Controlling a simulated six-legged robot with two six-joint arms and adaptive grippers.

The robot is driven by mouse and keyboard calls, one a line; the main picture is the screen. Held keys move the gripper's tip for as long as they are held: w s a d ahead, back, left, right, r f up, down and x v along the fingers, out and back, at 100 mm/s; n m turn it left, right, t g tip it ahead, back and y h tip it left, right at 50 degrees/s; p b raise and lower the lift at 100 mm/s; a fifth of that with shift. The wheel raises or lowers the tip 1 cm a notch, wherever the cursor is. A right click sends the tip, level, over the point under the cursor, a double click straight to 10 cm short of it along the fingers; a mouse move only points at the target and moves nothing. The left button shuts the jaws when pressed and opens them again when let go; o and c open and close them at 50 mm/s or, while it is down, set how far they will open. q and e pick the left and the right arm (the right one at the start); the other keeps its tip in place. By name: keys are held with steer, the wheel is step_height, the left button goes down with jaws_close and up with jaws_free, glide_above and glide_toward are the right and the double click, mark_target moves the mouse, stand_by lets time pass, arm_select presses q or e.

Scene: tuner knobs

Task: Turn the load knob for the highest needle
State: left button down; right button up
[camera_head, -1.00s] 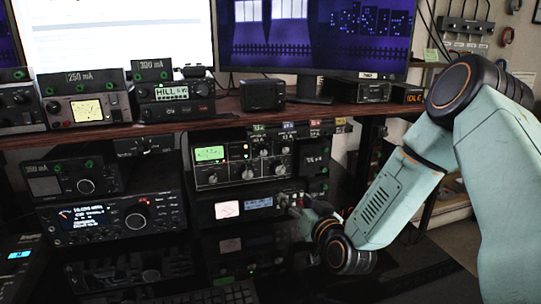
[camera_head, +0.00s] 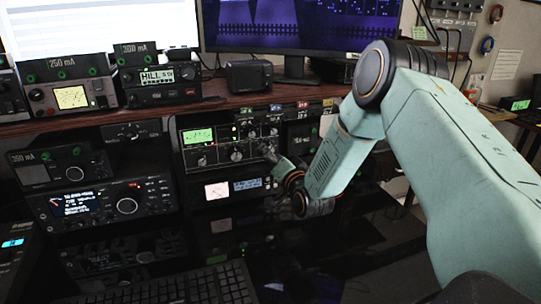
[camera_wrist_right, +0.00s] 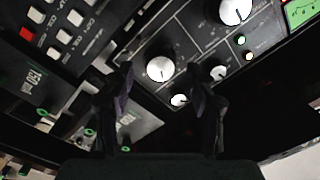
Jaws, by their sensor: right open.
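The tuner (camera_head: 222,165) is a dark panel on the shelf below the desk top, with a green-lit needle meter (camera_head: 199,136) and several pale knobs. The meter shows partly in the right wrist view (camera_wrist_right: 301,12). My right gripper (camera_wrist_right: 160,88) is open, its two dark fingers pointing at the panel. A round white knob (camera_wrist_right: 160,69) lies between the fingertips in the picture; I cannot tell whether they touch it. A larger knob (camera_wrist_right: 235,10) and smaller ones (camera_wrist_right: 179,100) are nearby. Knob labels and the needle are too small to read. My left gripper is not in view.
A radio (camera_head: 217,190) with a pale meter and blue display sits just below the tuner. Other radios (camera_head: 95,207) stand to the left. A wooden shelf edge (camera_head: 150,116) runs above. A keyboard (camera_head: 180,284) lies below.

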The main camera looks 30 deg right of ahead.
steer(key=shift+w+d, duration=0.2)
steer(key=shift+w, duration=0.75)
steer(key=c, duration=1.1)
